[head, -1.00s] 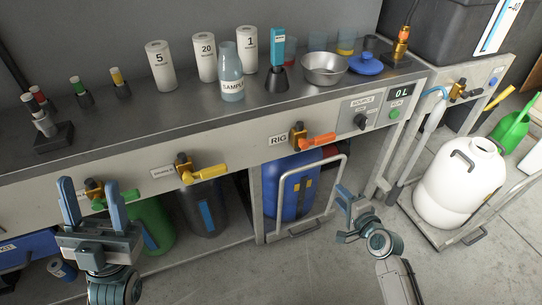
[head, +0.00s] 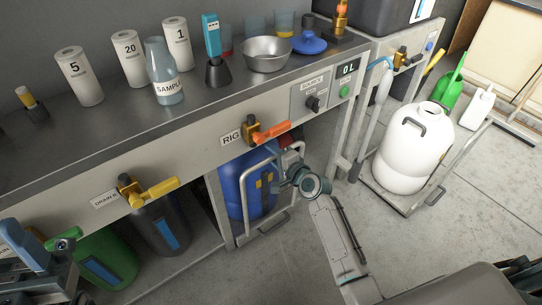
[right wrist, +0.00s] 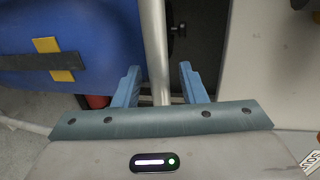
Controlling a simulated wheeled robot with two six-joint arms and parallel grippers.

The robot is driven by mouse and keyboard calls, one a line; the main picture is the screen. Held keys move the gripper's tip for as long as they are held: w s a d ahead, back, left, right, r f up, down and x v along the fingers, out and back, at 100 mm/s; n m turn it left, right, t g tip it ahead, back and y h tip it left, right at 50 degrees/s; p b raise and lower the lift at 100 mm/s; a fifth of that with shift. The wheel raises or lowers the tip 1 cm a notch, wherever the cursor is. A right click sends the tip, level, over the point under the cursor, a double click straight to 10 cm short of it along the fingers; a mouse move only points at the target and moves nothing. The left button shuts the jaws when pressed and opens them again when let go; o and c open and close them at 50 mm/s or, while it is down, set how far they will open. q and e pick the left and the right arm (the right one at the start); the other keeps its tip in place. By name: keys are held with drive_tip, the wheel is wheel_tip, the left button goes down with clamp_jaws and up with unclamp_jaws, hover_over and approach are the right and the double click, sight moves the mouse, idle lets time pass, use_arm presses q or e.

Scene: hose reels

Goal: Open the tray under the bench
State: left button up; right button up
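The tray (head: 262,235) under the bench holds an upright blue drum (head: 232,190). A tall grey metal bar frame (head: 246,205) rises at the tray's front. My right gripper (head: 279,176) is at the upper right part of this frame, its fingers mostly hidden in the head view. In the right wrist view, a vertical bar (right wrist: 158,50) runs between my right gripper's (right wrist: 160,88) two blue fingers. Gaps show on both sides of the bar. My left gripper (head: 45,262) is partly cut off at the lower left edge, apart from the tray, and its fingers look spread.
Orange (head: 268,132) and yellow (head: 155,193) valve handles stick out of the bench front. A green container (head: 105,262) and dark container (head: 162,228) stand left of the tray. A white drum (head: 412,150) stands right. The floor in front is clear.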

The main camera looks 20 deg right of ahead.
drive_tip(key=shift+w+a+f, duration=0.1)
drive_tip(key=shift+w+a, duration=0.05)
drive_tip(key=shift+w, duration=0.35)
clamp_jaws()
drive_tip(key=shift+s, duration=0.15)
